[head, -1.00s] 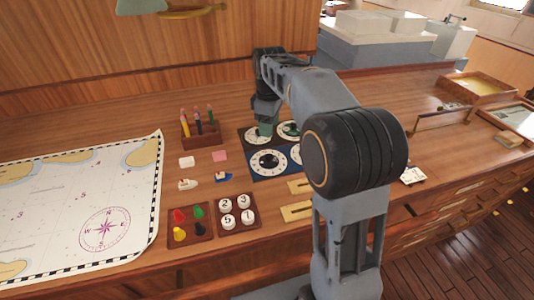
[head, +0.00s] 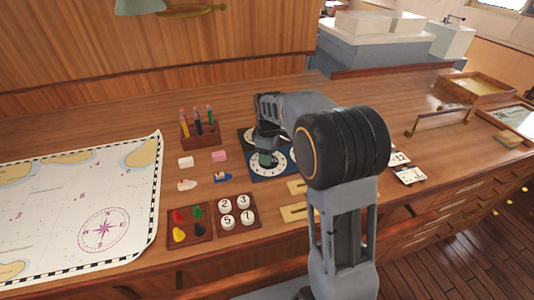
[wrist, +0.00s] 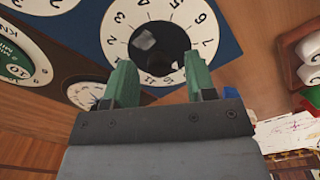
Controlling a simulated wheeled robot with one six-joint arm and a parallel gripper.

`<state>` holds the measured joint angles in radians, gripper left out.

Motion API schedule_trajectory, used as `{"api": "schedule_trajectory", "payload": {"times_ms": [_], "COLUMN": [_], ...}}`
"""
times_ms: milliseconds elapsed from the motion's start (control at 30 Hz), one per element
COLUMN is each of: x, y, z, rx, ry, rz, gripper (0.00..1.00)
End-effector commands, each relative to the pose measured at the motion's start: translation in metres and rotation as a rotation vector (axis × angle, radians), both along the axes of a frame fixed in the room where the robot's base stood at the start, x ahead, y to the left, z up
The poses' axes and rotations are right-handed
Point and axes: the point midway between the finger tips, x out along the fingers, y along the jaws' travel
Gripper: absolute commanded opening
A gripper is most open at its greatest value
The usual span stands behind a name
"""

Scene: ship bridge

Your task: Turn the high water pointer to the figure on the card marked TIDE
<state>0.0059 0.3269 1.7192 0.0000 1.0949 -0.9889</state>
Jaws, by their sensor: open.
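My gripper (head: 266,158) is open and empty, over the left white dial (head: 260,168) on the blue panel (head: 257,178). In the wrist view its two green fingertips (wrist: 160,78) are spread over the lower edge of this numbered white dial (wrist: 113,30). The dial's black centre knob (wrist: 171,54) carries light grey marks and lies between and beyond the fingertips, with no clear contact. Which figure the pointer shows is unclear. A card (head: 398,158) that seems to read 12 and another card (head: 410,176) lie right of my arm; I cannot read TIDE on either.
A dark panel (head: 246,134) with more dials lies behind the blue one; a green-and-white dial (wrist: 15,60) shows in the wrist view.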

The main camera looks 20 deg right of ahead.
Motion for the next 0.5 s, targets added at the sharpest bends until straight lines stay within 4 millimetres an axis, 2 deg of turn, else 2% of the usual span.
{"api": "schedule_trajectory", "payload": {"times_ms": [133, 500], "x": [0.0, 0.0], "y": [0.0, 0.0], "z": [0.0, 0.0002], "rx": [0.0, 0.0], "ry": [0.0, 0.0], "rz": [0.0, 0.0], "gripper": [0.5, 0.14]}}
